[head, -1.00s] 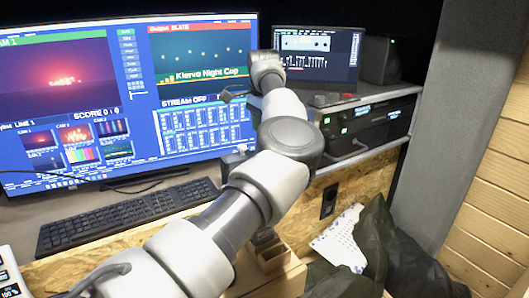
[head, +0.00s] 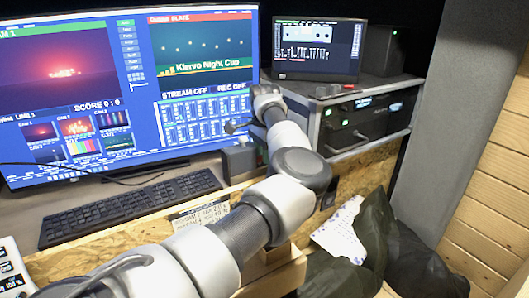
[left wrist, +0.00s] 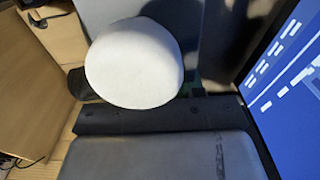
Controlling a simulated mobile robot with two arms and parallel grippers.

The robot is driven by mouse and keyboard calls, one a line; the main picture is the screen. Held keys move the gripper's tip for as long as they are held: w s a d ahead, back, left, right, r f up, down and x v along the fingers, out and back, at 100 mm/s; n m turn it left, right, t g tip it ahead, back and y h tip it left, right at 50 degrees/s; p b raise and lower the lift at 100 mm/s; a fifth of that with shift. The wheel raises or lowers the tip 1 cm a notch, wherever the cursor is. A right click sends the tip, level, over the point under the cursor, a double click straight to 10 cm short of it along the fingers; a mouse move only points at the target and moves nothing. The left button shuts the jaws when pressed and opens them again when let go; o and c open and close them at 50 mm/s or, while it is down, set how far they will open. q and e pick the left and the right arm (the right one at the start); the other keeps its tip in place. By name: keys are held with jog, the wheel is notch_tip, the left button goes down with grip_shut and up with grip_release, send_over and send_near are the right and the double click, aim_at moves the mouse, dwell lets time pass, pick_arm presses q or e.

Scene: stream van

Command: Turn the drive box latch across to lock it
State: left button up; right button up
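A small dark grey box (head: 239,160) stands on the desk below the big screen, beside my left wrist. It may be the drive box. I cannot make out a latch on it. The left wrist view shows a grey surface (left wrist: 160,158) and a dark strip with screws (left wrist: 150,118) close up, and a white round shape (left wrist: 134,62); no fingertips show there. My right gripper is not in view.
The big screen (head: 60,70) is close behind my left gripper. A keyboard (head: 130,207) lies to the left. A rack case (head: 365,118) with a small monitor (head: 318,50) stands to the right. A dark bag (head: 390,245) is at the lower right.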

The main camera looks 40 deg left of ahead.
pick_arm(q)
grip_shut()
jog(key=shift+d+m, duration=0.2)
jog(key=shift+m, duration=1.3)
grip_release()
notch_tip(320, 180, up, 11)
jog(key=shift+b, duration=0.35)
